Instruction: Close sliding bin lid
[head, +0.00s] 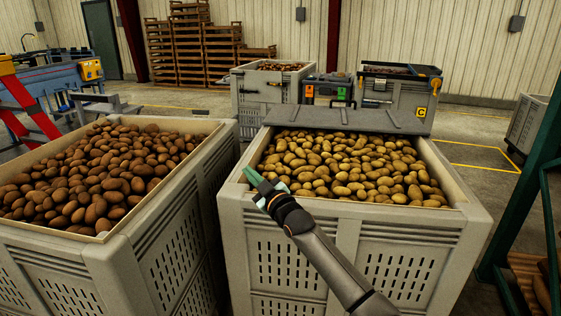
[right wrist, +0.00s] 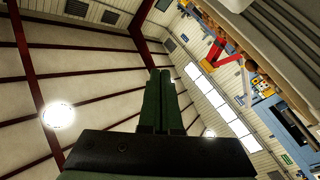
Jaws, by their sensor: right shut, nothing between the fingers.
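A grey slotted bin (head: 345,240) full of yellow-brown potatoes (head: 345,165) stands in the middle of the head view. A flat grey panel, which looks like its sliding lid (head: 345,119), lies across the bin's far edge, so most of the bin is uncovered. My right gripper (head: 255,180) is shut and empty at the bin's near left corner, by the left rim; I cannot tell whether it touches the rim. In the right wrist view its green fingers (right wrist: 162,100) are together, pointing toward the ceiling, with nothing between them. My left gripper is not in view.
Another bin (head: 150,235) of browner potatoes stands close on the left, with a narrow gap between. Behind are a further filled bin (head: 265,90), a control box (head: 329,91) and stacked wooden crates (head: 190,50). A green post (head: 535,180) stands at the right.

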